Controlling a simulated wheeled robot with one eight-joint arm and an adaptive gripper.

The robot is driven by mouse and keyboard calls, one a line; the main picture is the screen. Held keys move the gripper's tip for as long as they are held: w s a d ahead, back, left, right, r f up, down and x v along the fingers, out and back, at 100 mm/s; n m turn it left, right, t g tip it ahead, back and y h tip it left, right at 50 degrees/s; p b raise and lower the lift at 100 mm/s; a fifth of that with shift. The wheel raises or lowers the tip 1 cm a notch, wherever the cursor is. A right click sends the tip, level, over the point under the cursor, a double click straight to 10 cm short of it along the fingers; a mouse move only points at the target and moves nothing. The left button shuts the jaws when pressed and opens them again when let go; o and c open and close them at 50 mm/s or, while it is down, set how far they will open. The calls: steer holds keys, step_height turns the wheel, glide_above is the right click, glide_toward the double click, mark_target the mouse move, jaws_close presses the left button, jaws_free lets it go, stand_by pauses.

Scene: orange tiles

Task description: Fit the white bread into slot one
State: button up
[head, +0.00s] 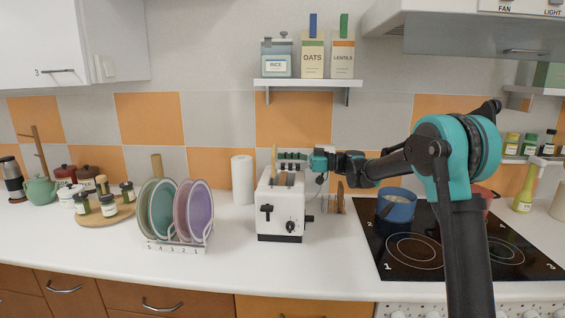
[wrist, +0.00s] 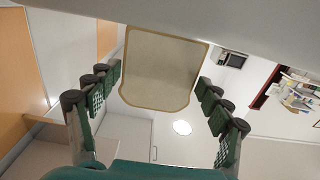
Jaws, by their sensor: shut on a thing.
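The white bread (wrist: 163,70) is a pale slice with a tan crust, between my gripper's two green fingers in the wrist view. In the head view the bread (head: 274,160) shows nearly edge-on, upright, at the left end of my gripper (head: 289,156). My gripper is shut on the slice. The white toaster (head: 279,217) stands on the counter directly below, with a lever and a dial on its front. The bread's lower edge is at the toaster's top, on its left side; I cannot tell whether it is inside a slot. The slot numbers are not readable.
A rack of coloured plates (head: 178,245) stands left of the toaster, and a paper towel roll (head: 242,180) behind it. A shelf (head: 307,83) with food packets hangs above. A stove (head: 430,245) with a blue pot (head: 397,207) is right. Counter before the toaster is clear.

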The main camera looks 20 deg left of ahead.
mark_target(283, 178)
steer(key=shift+f, duration=2.55)
steer(key=shift+r, duration=0.1)
steer(key=shift+r, duration=2.15)
steer(key=shift+f, duration=2.25)
steer(key=o, duration=1)
steer(key=shift+d, duration=0.1)
